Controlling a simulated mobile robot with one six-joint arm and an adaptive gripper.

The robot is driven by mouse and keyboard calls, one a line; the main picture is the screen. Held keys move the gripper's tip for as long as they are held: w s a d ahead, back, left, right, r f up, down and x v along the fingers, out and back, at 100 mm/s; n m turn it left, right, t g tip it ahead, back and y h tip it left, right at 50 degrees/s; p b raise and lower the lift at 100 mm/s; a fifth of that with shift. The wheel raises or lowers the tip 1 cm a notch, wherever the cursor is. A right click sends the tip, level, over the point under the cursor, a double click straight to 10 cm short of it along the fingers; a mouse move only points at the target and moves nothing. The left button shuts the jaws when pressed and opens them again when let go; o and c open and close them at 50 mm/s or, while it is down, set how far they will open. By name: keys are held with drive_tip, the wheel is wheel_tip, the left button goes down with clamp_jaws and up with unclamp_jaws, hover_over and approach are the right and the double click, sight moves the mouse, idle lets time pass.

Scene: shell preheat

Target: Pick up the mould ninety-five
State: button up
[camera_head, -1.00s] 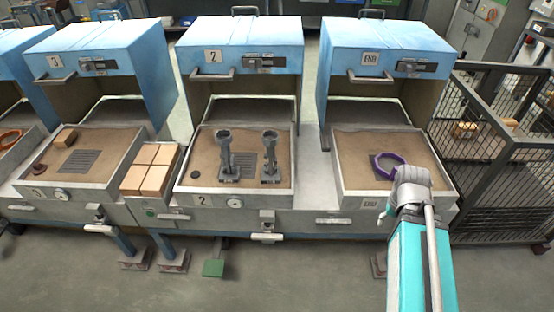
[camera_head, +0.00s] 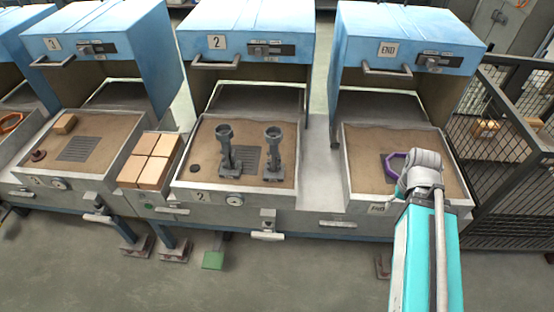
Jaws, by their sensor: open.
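Two grey upright mould-like pieces stand on the sand in bay 2, a left one (camera_head: 228,152) and a right one (camera_head: 272,155). Each has a cup-shaped top and a wider foot. No number is legible on either, so I cannot tell which is mould ninety-five. My arm reaches toward the END bay at the right, well away from both pieces. My gripper does not show; the rounded grey wrist of my arm is the farthest part visible. A purple angular ring (camera_head: 392,166) shows beside the wrist in the END bay, partly hidden by it.
The blue hood of bay 2 (camera_head: 245,42) overhangs the back of its sand tray (camera_head: 182,195). A dark disc (camera_head: 194,168) lies left of the pieces. Tan blocks (camera_head: 150,160) stand between bays 3 and 2. A mesh cage (camera_head: 510,150) bounds the right side.

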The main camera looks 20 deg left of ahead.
drive_tip(key=shift+o, duration=0.3)
drive_tip(key=shift+a, duration=0.1)
drive_tip(key=o, duration=0.4)
drive_tip(key=shift+w+a+f, duration=0.1)
drive_tip(key=shift+f, duration=0.05)
drive_tip(key=w+a+f+m+t+h+b, duration=0.1)
drive_tip(key=w+a+f+t+h+b, duration=0.2)
drive_tip(key=a, duration=0.4)
drive_tip(key=w+a+f+m+h+b, duration=0.1)
drive_tip(key=w+a+h+b, duration=0.1)
drive_tip(key=w+a+b, duration=0.3)
drive_tip(key=w+a+f+m+t+h+b, duration=0.1)
drive_tip(key=w+a+f+t+h+b, duration=0.15)
drive_tip(key=a+b, duration=0.4)
drive_tip(key=s+a+r+m+t+b, duration=0.1)
drive_tip(key=s+a+t+b, duration=0.1)
drive_tip(key=a, duration=0.8)
drive_tip(key=s+a+r+m+t+h+b, duration=0.1)
drive_tip(key=s+a+t+b, duration=0.1)
drive_tip(key=a, duration=0.9)
drive_tip(key=s+a+r+m+t+b, duration=0.1)
drive_tip(key=a+t+b, duration=0.3)
drive_tip(key=a, duration=0.7)
drive_tip(key=shift+s+t+h, duration=0.35)
drive_tip(key=shift+s+t, duration=0.35)
drive_tip(key=shift+t, duration=0.25)
